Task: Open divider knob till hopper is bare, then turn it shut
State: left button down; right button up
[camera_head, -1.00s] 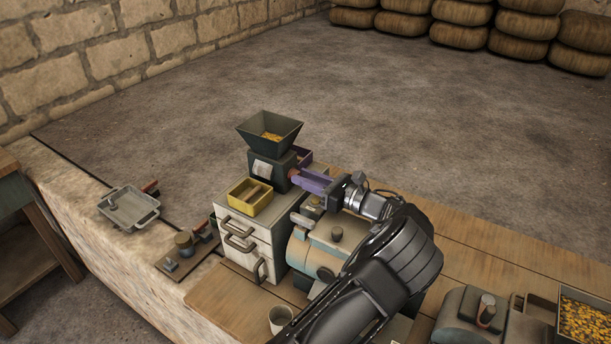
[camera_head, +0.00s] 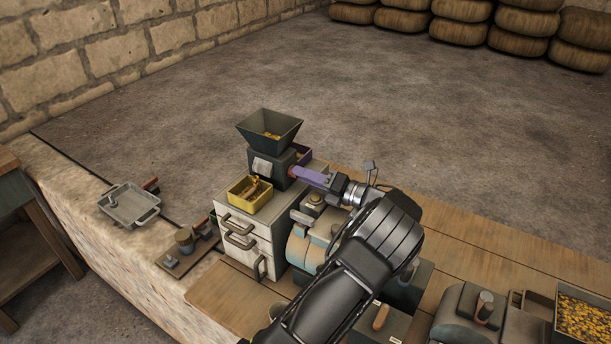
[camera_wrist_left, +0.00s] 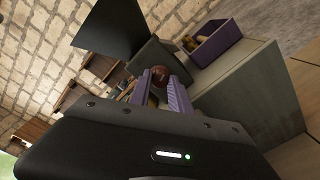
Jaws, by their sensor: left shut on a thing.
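The dark divider (camera_head: 265,164) stands on a white drawer cabinet, its hopper (camera_head: 270,127) on top with a little yellow grain inside. My left gripper (camera_head: 298,173), with purple fingers, is shut on the reddish-brown knob at the divider's right side. The knob (camera_wrist_left: 161,76) shows between the fingertips in the left wrist view, mostly covered in the head view. A yellow tray (camera_head: 233,190) at the divider's front holds some grain. A purple tray (camera_wrist_left: 235,34) stands behind the divider and holds grain too. My right gripper is not in view.
The cabinet (camera_head: 236,228) stands on the bench between a grey pan (camera_head: 128,209) at left and a blue-grey machine (camera_head: 305,250) at right. A grain-filled box (camera_head: 585,318) is at the far right. Sacks (camera_head: 462,15) line the back wall.

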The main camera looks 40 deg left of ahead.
pick_arm(q)
jog(key=shift+f+m, duration=0.1)
jog(key=shift+m, duration=1.5)
jog(key=c, duration=1.2)
grip_release()
jog(key=shift+d, duration=0.15)
jog(key=d, duration=0.2)
jog(key=d+b, duration=0.1)
jog(key=d, duration=0.2)
jog(key=w+d+b, duration=0.1)
jog(key=d, duration=0.1)
jog(key=shift+d, duration=0.3)
